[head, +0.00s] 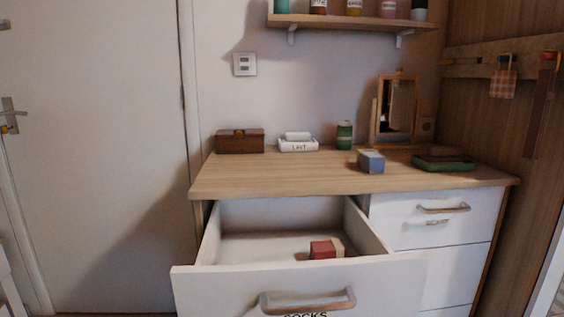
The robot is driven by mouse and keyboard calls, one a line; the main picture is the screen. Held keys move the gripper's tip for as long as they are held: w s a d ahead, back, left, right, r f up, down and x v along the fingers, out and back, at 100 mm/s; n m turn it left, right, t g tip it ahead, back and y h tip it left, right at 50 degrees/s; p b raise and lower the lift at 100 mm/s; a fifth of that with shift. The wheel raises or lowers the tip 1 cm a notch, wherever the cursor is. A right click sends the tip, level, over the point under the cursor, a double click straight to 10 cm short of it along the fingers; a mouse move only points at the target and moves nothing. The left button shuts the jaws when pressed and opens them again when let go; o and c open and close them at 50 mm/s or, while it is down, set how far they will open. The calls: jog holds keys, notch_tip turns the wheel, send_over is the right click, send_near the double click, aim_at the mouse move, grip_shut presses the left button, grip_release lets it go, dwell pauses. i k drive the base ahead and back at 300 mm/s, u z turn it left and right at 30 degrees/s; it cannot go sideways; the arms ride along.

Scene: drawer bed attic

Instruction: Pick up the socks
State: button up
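A drawer (205,288) is pulled open at the left of the wooden-topped dresser. The lettering under its handle (307,300) is cut off by the bottom edge and seems to read "SOCKS". Inside the drawer, toward the right, lies a small red block-like item (322,250) with a cream item (338,247) against its right side. These may be the socks, but they are too small to tell; their lower parts are hidden by the drawer front. My gripper is not in view.
The dresser top (290,180) holds a brown box (240,141), a white item (298,146), a green can (344,135), a blue box (371,161), a mirror (398,108) and a green stack (443,160). A shelf (350,22) hangs above. A white door (95,150) stands left.

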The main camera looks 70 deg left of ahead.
aim_at(371, 161)
jog(key=u, duration=2)
